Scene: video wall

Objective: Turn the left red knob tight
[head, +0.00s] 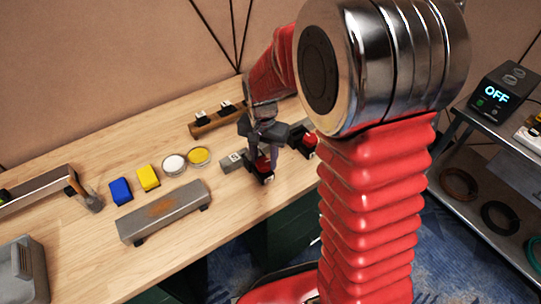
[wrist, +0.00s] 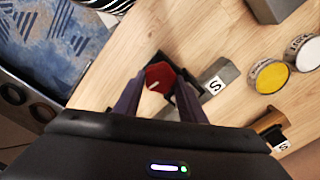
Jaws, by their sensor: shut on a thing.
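The left red knob (head: 263,166) sits on a dark block with a grey part marked by a white "S" label, near the front edge of the wooden bench. My gripper (head: 264,157) reaches down over it, its two dark fingers shut on the knob's sides. In the wrist view the red knob (wrist: 159,75) shows a six-sided top with a short white line, between the fingertips (wrist: 160,88). A second red knob (head: 309,140) is on a similar dark block to the right, partly hidden behind my arm.
On the wooden bench (head: 85,240) lie a grey bar (head: 163,212), blue (head: 120,191) and yellow (head: 148,178) blocks, two round tins (head: 186,161) and a hammer (head: 90,200). A wooden rack (head: 216,120) is behind. A shelf at right holds a box reading "OFF" (head: 497,94).

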